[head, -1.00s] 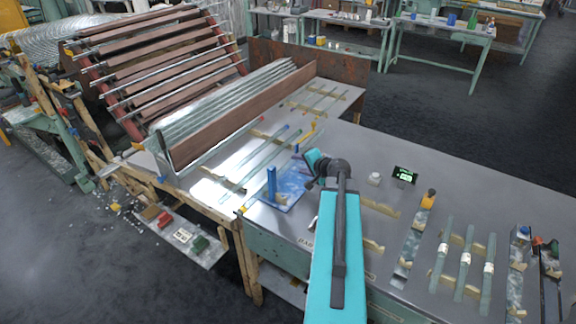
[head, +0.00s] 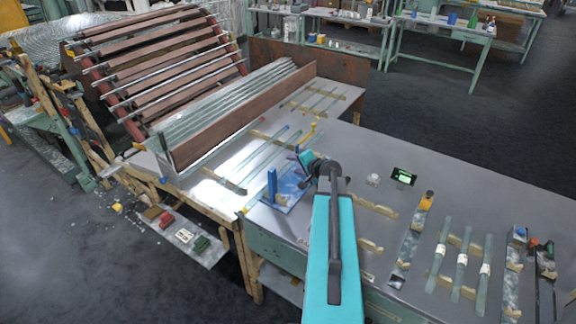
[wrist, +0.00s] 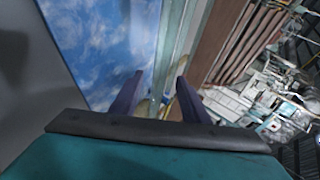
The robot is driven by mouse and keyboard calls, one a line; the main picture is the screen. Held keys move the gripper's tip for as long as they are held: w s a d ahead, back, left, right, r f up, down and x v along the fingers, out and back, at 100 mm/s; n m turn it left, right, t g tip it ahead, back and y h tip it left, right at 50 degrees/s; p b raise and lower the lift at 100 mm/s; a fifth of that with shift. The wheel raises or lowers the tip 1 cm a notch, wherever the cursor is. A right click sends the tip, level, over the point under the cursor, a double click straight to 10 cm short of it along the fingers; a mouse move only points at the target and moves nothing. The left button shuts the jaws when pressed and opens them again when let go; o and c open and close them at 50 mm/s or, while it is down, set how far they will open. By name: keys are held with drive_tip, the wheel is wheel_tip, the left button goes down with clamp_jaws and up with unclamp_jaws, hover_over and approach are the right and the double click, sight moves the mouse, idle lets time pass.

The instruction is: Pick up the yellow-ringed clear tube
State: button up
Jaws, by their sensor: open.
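My gripper (head: 302,156) is over the table beside the blue board, and its fingertips are hard to make out in the head view. In the wrist view my gripper (wrist: 157,82) is open, with two dark fingers apart. Long clear glass tubing (wrist: 172,45) runs away from between the fingers. A yellowish curved edge shows by the right finger; I cannot tell whether it is a tube's ring. In the head view, long clear tubes (head: 268,158) lie slanting across wooden supports left of my gripper. Which one bears the yellow ring is too small to tell.
The blue board (head: 291,190) with an upright blue post (head: 271,186) is close to my gripper. A brown-walled rack of tubes (head: 235,115) stands behind left. Three labelled tubes (head: 463,262) lie at right. A small green display (head: 404,176) stands beyond my arm.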

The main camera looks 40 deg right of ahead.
sight(281, 173)
drive_tip(key=shift+w+d+f, duration=0.15)
drive_tip(key=shift+w+f, duration=0.2)
drive_tip(key=shift+w, duration=0.15)
clamp_jaws()
idle(0.3)
drive_tip(key=shift+r, duration=0.15)
drive_tip(key=shift+r+b, duration=0.3)
drive_tip(key=shift+b, duration=0.05)
drive_tip(key=shift+s+a+r, duration=0.1)
drive_tip(key=shift+a, duration=0.25)
drive_tip(key=a+b, duration=0.1)
drive_tip(key=a, duration=0.1)
drive_tip(key=s+a, duration=0.1)
drive_tip(key=a, duration=0.1)
drive_tip(key=a+b, duration=0.1)
drive_tip(key=a, duration=0.2)
drive_tip(key=shift+s+b, duration=0.35)
drive_tip(key=shift+s, duration=0.05)
wheel_tip(281, 173, up, 14)
drive_tip(key=b, duration=0.1)
drive_tip(key=shift+b, duration=0.35)
